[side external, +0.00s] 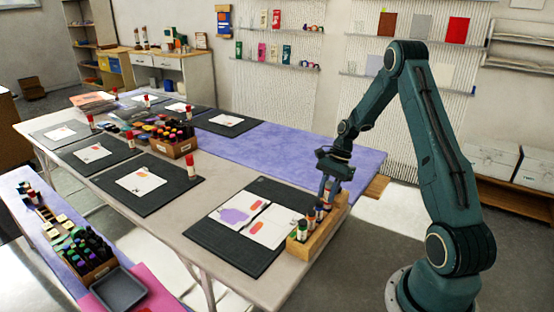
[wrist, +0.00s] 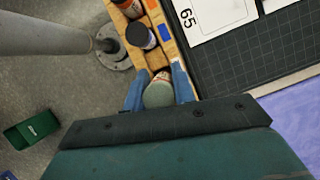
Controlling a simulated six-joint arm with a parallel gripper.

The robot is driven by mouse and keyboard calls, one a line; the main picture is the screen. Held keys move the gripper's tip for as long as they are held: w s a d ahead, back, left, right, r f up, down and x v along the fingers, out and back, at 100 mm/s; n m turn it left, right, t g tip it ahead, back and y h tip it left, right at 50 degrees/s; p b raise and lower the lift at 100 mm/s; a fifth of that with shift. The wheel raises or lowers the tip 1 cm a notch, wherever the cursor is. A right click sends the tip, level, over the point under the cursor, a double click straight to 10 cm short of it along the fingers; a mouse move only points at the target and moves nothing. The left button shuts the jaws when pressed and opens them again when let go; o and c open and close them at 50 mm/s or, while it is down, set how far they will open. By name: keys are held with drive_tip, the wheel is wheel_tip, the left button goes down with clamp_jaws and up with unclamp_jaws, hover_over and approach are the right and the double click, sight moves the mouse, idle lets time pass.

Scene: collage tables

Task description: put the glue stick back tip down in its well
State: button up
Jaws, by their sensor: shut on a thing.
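My gripper (side external: 326,192) is above the far end of the long wooden rack (side external: 309,245) at the table's right edge. In the wrist view its two blue fingers (wrist: 157,79) are shut on the glue stick (wrist: 158,95). The stick shows a round grey-green end towards the camera and a bit of pale, red-marked label beyond it. Its lower end is hidden, so I cannot tell whether it touches the rack or is inside a well. In the wrist view the rack (wrist: 181,58) has blue and orange marks along its edge.
Several bottles stand in the rack, including a dark one with a white label (wrist: 140,35). A black mat (side external: 248,258) with picture cards lies beside the rack. A purple cloth (side external: 270,155) covers the table's far side. A green bin (wrist: 32,130) is on the floor.

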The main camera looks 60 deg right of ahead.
sight(328, 184)
drive_tip(key=shift+f, duration=1.6)
idle(1.5)
drive_tip(key=o, duration=1)
drive_tip(key=shift+r, duration=0.15)
drive_tip(key=shift+r, duration=3.65)
